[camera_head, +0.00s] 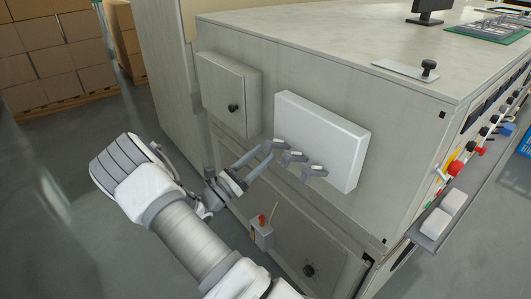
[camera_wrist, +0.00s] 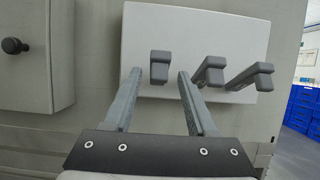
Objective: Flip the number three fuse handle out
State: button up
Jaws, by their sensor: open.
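A white fuse panel (camera_head: 330,130) is on the side of a grey cabinet and also fills the upper wrist view (camera_wrist: 200,30). Three grey fuse handles stick out in a row along its lower part: left (camera_wrist: 160,67), middle (camera_wrist: 210,72) and right (camera_wrist: 250,75). In the head view the middle (camera_head: 292,157) and right (camera_head: 314,170) handles show pale tops. I cannot read any numbers on them. My gripper (camera_wrist: 159,76) is open, its fingers on either side of the left handle, apart from it. In the head view my gripper (camera_head: 268,153) reaches the panel's lower left.
A grey box with a black knob (camera_head: 234,107) is left of the panel. A small box with a red button (camera_head: 262,220) is below my gripper. A shelf (camera_head: 440,215) juts out on the right. Open floor lies to the left.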

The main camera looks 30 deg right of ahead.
jog(key=v, duration=1.5)
jog(key=shift+a+p, duration=0.2)
jog(key=shift+p, duration=0.15)
jog(key=shift+s, duration=0.1)
jog(key=s+d+r+m+g+y, duration=0.3)
jog(key=s+r+m+g+y, duration=0.3)
jog(key=s+r+m+y, duration=0.4)
jog(key=s+a+r+m+t+y, duration=0.9)
jog(key=s+a+r+t+y, duration=0.15)
jog(key=s+y, duration=0.25)
notch_tip(320, 180, up, 14)
jog(key=p, duration=1.3)
jog(key=shift+w, duration=0.2)
